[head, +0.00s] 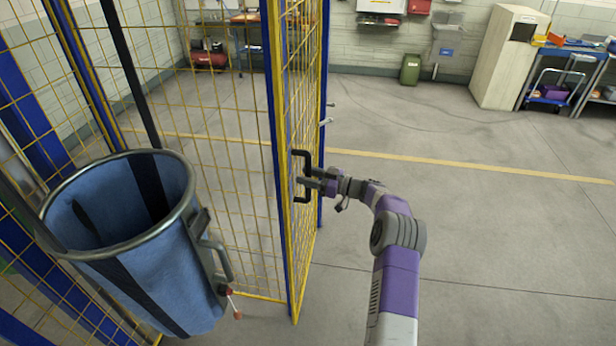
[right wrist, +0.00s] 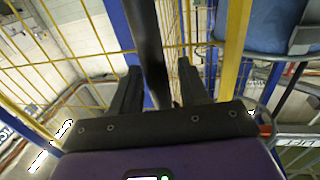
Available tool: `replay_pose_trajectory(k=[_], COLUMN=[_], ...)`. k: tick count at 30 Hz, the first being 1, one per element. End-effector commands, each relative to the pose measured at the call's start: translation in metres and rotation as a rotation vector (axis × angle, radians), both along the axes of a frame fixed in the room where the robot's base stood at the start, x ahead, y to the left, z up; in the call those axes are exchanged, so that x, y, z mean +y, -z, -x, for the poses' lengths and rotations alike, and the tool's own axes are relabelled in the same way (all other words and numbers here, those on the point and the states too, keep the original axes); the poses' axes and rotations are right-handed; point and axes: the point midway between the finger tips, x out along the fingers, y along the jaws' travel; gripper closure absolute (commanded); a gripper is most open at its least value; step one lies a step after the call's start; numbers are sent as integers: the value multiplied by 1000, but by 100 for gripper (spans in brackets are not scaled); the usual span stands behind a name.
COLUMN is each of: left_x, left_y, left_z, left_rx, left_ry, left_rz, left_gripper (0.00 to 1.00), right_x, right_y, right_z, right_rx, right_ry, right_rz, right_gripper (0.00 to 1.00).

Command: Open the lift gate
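The lift gate (head: 303,120) is a yellow wire mesh panel with blue posts, seen at a steep angle in the middle of the head view. It has a black D-shaped handle (head: 302,154). My right gripper (head: 308,184) is at this handle, reaching in from the right. In the right wrist view, the black handle bar (right wrist: 146,40) passes between the two fingers of my right gripper (right wrist: 158,80). The fingers stand apart with a gap visible beside the bar, so they look open around it. My left gripper is not in view.
A blue sling bag (head: 165,270) with a metal rim hangs at the left, close to the mesh fence (head: 225,150). The floor (head: 480,230) right of the gate is clear. A green bin (head: 411,69), a beige cabinet (head: 510,55) and a cart (head: 555,90) stand at the back.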

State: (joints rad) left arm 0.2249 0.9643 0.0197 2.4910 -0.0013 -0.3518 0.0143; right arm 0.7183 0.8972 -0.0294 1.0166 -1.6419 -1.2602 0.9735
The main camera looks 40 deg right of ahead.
Motion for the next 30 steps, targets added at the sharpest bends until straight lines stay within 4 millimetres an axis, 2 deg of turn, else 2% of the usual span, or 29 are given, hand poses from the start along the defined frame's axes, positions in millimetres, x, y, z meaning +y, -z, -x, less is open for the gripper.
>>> replay_pose_trajectory(k=[10,21,30], left_x=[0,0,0], left_y=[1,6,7], left_z=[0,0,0], left_rx=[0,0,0], left_ry=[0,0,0], left_rz=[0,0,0], left_gripper=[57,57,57], right_x=[-4,-35,-42], right_y=[1,1,0], right_z=[4,51,63], right_rx=[1,2,1], right_ry=[3,4,1], right_rz=[2,2,1], right_gripper=[54,54,54])
